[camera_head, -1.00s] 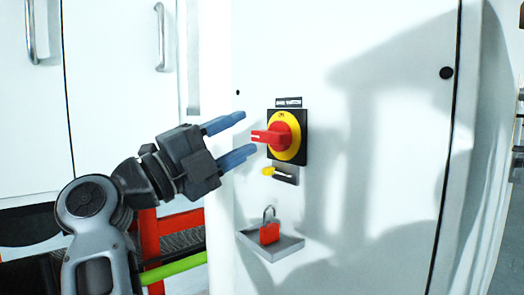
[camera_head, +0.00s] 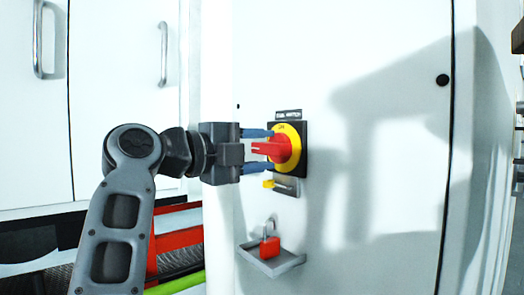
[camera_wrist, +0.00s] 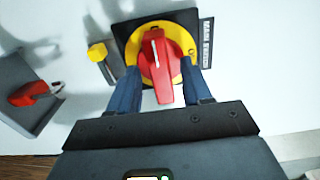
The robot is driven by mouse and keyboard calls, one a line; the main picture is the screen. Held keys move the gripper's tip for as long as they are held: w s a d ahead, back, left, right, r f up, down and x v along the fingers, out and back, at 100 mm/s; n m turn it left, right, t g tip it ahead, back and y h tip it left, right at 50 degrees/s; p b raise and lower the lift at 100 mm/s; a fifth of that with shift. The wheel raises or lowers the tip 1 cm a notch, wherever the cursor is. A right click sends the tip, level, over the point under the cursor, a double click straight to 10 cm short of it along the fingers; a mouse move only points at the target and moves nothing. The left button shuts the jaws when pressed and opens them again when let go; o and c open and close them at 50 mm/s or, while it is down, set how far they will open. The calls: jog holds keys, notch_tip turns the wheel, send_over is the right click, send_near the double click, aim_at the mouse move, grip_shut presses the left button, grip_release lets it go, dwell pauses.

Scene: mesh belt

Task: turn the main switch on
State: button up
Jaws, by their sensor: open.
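The main switch is a red rotary handle (camera_head: 271,149) on a yellow disc (camera_head: 291,137) and a black square plate, on a white cabinet door. The handle, with its white mark, also shows in the wrist view (camera_wrist: 158,65). My gripper (camera_head: 265,151) is open, with one blue finger above the handle and one below it. In the wrist view the two fingers (camera_wrist: 163,92) stand on either side of the red handle, with the tips near the yellow disc. I cannot tell whether they touch the handle.
Just below the switch is a small plate with a yellow tab (camera_head: 268,184). Lower down, a red padlock (camera_head: 270,247) stands in a small grey tray (camera_head: 286,263) fixed to the door. The door to the right is clear. White cupboards with handles (camera_head: 163,55) are at left.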

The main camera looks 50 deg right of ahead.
jog(key=shift+s+d, duration=0.1)
jog(key=shift+d, duration=0.2)
grip_shut()
